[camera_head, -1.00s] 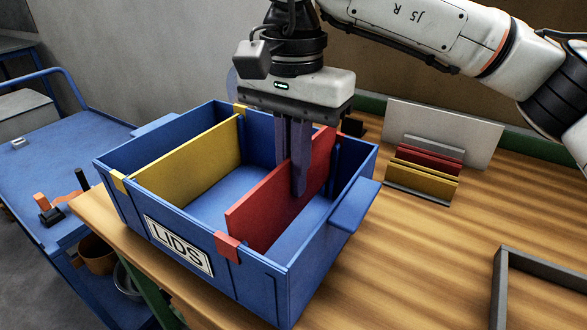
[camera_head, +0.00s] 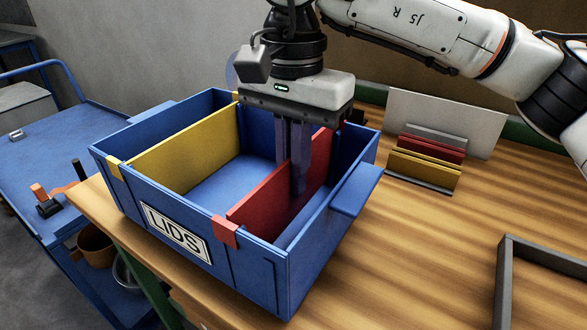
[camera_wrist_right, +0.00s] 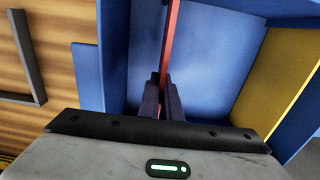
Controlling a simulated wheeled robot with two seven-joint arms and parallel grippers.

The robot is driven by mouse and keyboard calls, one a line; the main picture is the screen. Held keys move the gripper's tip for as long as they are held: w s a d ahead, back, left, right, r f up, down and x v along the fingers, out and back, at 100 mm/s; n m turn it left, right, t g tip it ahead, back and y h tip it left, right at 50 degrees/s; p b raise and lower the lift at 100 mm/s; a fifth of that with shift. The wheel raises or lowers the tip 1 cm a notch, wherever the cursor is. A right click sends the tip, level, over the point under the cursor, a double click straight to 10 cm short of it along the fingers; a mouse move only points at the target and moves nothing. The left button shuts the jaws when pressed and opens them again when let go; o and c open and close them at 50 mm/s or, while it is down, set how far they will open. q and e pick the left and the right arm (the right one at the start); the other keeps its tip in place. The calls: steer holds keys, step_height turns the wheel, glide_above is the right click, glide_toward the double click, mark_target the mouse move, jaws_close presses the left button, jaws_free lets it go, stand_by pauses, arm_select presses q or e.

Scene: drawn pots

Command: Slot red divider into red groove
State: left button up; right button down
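The red divider (camera_head: 265,200) stands upright inside the blue box labelled LIDS (camera_head: 270,275), with its top edge close to rim height. Its front end is at the red groove marker (camera_head: 225,231) on the front wall. My right gripper (camera_head: 294,165) points down into the box and is shut on the divider, one finger on each face. In the right wrist view the divider (camera_wrist_right: 171,35) runs between the two fingers (camera_wrist_right: 163,97). The divider's lower edge and far end are hidden, so how deep it sits is unclear. My left gripper is out of view.
A yellow divider (camera_head: 185,155) stands across the box, left of the red one. A rack (camera_head: 420,181) with red and yellow panels stands at the right back of the table. A grey frame (camera_head: 502,280) lies at the right edge. A blue cart (camera_head: 70,150) is at left.

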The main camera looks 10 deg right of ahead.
steer(key=shift+f+b, duration=0.6)
steer(key=shift+f, duration=0.4)
steer(key=c, duration=1.9)
jaws_free()
step_height(320, 180, up, 10)
steer(key=shift+r+p, duration=0.2)
steer(key=shift+p, duration=0.45)
